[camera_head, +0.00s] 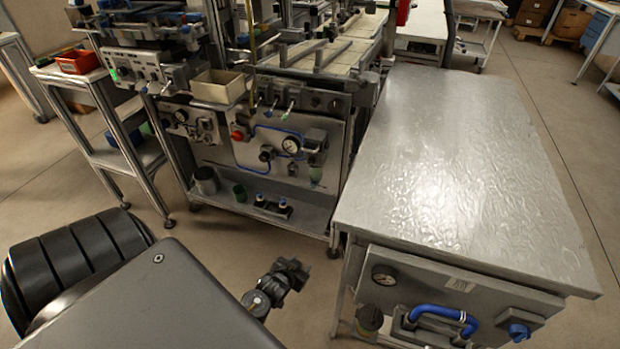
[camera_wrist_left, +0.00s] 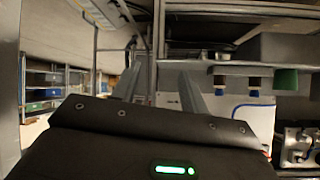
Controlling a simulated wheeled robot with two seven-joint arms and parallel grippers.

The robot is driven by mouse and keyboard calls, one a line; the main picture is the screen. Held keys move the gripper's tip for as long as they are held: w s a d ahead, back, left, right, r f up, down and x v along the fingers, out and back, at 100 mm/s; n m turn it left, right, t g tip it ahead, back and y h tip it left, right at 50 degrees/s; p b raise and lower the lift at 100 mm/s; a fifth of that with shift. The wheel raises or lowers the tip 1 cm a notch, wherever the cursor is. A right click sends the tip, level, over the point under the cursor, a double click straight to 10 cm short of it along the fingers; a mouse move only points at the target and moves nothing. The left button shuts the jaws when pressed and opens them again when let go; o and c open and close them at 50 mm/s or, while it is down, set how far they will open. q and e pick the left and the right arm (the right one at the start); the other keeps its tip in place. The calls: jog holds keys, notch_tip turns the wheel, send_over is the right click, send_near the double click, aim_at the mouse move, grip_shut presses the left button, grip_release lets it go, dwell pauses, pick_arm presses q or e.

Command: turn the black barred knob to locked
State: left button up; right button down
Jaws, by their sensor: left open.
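I cannot single out the black barred knob with certainty. A small black knob (camera_head: 266,153) is on the grey machine panel (camera_head: 220,160) beside a blue tube. A dark round knob (camera_head: 370,318) is on the front of the right-hand bench. Bars and lock marks are too small to read. My left gripper (camera_wrist_left: 160,72) shows in the left wrist view, with two grey fingers apart and nothing visible between them. My right gripper is not seen.
A beige bin (camera_head: 218,88) juts from the machine. A small shelf table (camera_head: 120,150) stands at left. Bare floor lies between.

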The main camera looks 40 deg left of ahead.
pick_arm(q)
jog(key=w+a+r+n+t+y+b, duration=0.1)
jog(key=w+a+r+t, duration=0.15)
jog(key=r, duration=0.45)
jog(key=w+a+r+n+t+y+b, duration=0.1)
jog(key=w+r+t+b, duration=0.15)
jog(key=r, duration=0.45)
jog(key=n+t+y+b, duration=0.1)
jog(key=t, duration=0.1)
send_near(310, 163)
jog(key=x, duration=0.6)
jog(key=shift+w+b, duration=0.3)
jog(key=shift+w, duration=0.1)
jog(key=shift+x, duration=0.85)
jog(key=shift+a, duration=0.1)
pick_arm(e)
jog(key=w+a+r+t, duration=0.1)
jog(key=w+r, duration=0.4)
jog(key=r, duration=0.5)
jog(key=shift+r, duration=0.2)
pick_arm(q)
grip_shut()
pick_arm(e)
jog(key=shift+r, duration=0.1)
